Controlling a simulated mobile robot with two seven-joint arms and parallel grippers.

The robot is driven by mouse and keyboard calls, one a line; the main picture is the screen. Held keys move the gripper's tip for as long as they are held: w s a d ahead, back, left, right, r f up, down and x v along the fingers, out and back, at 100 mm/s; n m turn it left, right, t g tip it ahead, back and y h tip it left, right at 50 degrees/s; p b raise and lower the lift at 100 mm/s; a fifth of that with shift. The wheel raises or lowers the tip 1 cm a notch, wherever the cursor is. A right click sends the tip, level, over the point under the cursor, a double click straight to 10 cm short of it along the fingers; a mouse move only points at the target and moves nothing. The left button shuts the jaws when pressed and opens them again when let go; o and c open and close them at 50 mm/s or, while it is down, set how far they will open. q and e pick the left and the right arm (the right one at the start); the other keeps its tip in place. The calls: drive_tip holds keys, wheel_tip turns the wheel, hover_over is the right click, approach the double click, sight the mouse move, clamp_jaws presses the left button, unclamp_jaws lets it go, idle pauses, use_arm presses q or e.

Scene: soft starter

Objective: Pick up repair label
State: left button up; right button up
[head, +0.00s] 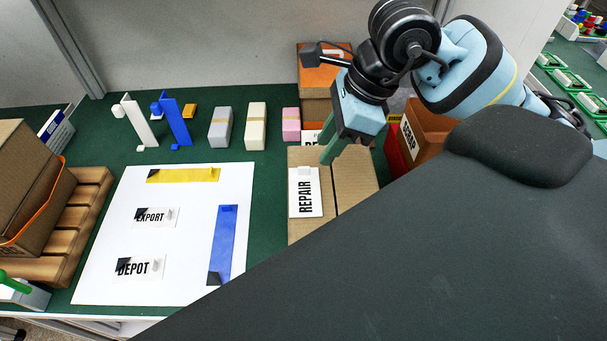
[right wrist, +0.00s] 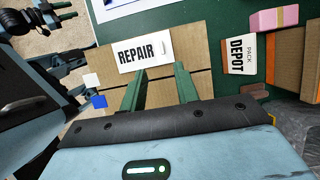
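The repair label (head: 306,192) is a white card with black REPAIR lettering and a small clip-like tab. It lies on a flat brown cardboard box (head: 349,205) and also shows in the right wrist view (right wrist: 143,53). My right gripper (head: 328,155) is over the box, just behind the label in the head view. In the right wrist view its two green fingers (right wrist: 158,76) are apart, with only cardboard between them. The label is beyond the fingertips, not between them. My left gripper is not in view.
A white sheet (head: 118,215) with EXPORT and DEPOT labels and yellow and blue strips lies to the left. Several small blocks (head: 255,127) stand behind it. An orange SCRAP bin (head: 425,125) is right of the box. A wooden pallet (head: 85,215) with cartons is at far left.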

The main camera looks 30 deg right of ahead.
sight(305, 167)
drive_tip(key=shift+w+a+f, duration=0.3)
drive_tip(key=shift+w+f, duration=0.05)
drive_tip(key=shift+f, duration=0.3)
drive_tip(key=x, duration=0.4)
drive_tip(key=shift+w+a+r, duration=0.15)
drive_tip(key=shift+w+a, duration=0.15)
drive_tip(key=shift+w+a+f, duration=0.1)
drive_tip(key=shift+f, duration=0.4)
clamp_jaws()
